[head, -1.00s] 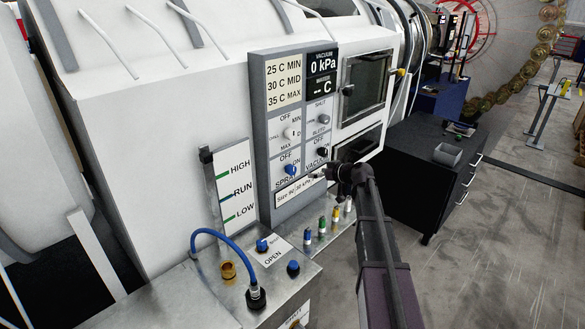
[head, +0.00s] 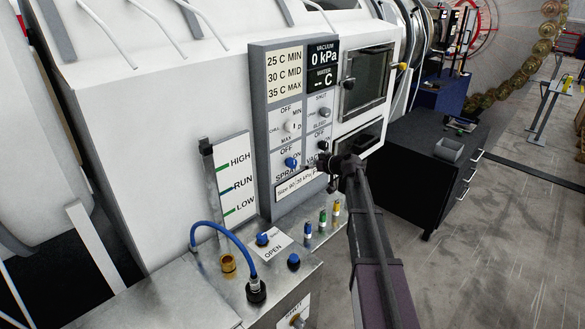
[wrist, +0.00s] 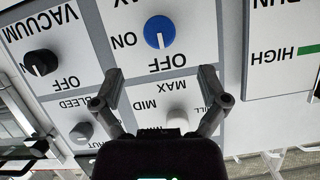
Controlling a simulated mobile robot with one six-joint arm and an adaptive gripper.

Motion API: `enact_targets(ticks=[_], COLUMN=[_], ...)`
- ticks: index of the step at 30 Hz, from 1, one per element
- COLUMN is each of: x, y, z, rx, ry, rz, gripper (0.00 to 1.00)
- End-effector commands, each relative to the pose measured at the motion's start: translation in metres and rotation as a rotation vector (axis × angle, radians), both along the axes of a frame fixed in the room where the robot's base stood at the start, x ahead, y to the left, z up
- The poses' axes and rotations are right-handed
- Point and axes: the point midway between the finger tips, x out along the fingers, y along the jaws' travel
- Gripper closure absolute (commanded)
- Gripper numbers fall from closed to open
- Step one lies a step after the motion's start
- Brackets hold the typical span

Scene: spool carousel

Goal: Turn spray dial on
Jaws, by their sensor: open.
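The spray dial is a blue knob (head: 291,162) low on the left of the control panel, with OFF above it and ON to its right. The wrist view is upside down and shows the blue knob (wrist: 160,32) with its white mark towards OFF. My gripper (head: 309,167) is just right of the dial. In the wrist view my gripper (wrist: 161,74) is open and empty. Its fingertips are spread to either side below the knob in the picture, not touching it. The dial's label is partly hidden in the head view.
The black vacuum dial (wrist: 41,62) sits beside the spray dial. A white temperature knob (head: 289,126) and a grey bleed knob (head: 323,112) are above. A metal ledge below carries small coloured valves (head: 322,219) and a blue hose (head: 222,233).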

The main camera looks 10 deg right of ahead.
Motion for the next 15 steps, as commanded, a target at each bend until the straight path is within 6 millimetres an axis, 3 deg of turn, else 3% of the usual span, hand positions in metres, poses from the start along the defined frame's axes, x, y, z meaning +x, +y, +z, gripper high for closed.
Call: enact_targets(ticks=[15], x=[0.056], y=[0.042], z=[-0.031], rx=[-0.001], ry=[0.001], rz=[0.0], gripper=[0.07])
